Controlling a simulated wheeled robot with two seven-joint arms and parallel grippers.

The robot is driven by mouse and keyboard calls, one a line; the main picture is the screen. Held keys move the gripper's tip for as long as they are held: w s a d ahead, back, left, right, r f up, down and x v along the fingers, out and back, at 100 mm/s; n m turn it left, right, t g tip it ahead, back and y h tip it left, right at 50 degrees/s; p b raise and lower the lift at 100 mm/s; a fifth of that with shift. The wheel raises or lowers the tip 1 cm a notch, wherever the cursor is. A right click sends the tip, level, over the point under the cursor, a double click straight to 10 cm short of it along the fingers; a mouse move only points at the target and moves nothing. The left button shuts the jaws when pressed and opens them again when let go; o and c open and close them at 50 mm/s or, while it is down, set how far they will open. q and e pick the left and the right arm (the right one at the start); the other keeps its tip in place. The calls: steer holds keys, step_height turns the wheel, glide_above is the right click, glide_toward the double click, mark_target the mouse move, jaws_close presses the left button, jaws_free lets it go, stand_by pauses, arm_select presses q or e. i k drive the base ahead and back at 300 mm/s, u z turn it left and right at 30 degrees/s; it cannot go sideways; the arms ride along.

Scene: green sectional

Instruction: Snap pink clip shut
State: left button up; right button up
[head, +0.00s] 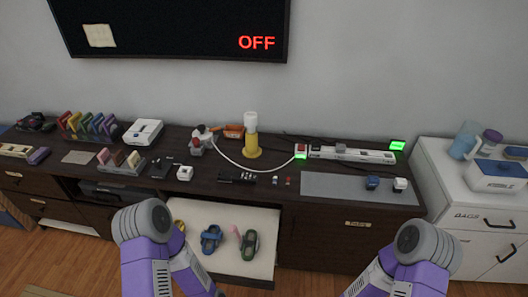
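A small pink piece (234,230), likely the pink clip, lies in the pale open drawer or shelf (262,218) below the dark cabinet top. It sits between a blue clip-like item (211,240) and a green one (249,244). It is too small here to tell whether it is open or closed. A yellow item (180,225) is partly hidden behind my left arm. Both my purple arms reach in from the bottom, and their grippers are below the picture's edge, out of sight.
The cabinet top (225,192) holds a tray of pink and brown pieces (122,163), a yellow lamp-like bottle (252,140), a power strip (350,154) and a grey mat (335,187). A white side cabinet (450,185) stands at right. Wood floor is clear in front.

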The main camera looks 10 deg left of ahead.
mark_target(233, 228)
steer(key=z, duration=3.15)
steer(key=k, duration=1.7)
steer(key=u, duration=2.1)
